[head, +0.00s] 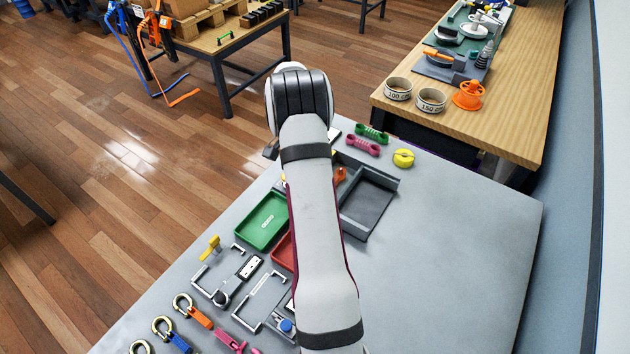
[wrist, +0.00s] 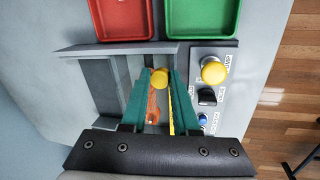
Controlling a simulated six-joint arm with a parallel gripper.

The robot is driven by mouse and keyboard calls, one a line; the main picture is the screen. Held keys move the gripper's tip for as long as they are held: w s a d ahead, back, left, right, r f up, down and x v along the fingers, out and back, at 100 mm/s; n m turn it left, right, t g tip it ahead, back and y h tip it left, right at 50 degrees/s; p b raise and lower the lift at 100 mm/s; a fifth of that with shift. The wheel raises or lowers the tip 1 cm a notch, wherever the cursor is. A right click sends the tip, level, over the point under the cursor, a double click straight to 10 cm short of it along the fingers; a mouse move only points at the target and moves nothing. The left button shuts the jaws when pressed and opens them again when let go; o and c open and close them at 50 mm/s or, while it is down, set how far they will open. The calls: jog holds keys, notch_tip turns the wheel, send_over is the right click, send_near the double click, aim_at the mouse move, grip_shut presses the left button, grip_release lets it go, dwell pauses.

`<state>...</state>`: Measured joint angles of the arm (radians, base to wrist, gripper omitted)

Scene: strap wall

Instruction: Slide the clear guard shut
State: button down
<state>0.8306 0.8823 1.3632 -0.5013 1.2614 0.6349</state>
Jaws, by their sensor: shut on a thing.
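In the wrist view my gripper (wrist: 160,77) has its two teal fingers on either side of a round yellow knob (wrist: 159,75), shut on it. The knob is over a grey frame (wrist: 115,50) with a recessed bay. An orange part (wrist: 153,104) and a thin yellow strip show between the fingers, below the knob. The clear guard itself is hard to make out; I cannot tell where its edges are. In the head view the grey frame (head: 396,185) shows to the right of my arm, which hides my gripper and the knob.
A red tray (wrist: 121,16) and a green tray (wrist: 204,18) lie beyond the frame in the wrist view. A control panel with a yellow button (wrist: 214,70) and dark switch (wrist: 207,97) is right of the fingers. The table's right part (head: 450,240) is clear.

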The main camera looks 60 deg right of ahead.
jog(key=shift+w, duration=0.3)
jog(key=c, duration=0.9)
grip_release()
jog(key=shift+o, duration=1.2)
jog(key=shift+s, duration=0.1)
jog(key=shift+r, duration=0.15)
jog(key=v, duration=1.5)
jog(key=shift+r, duration=0.3)
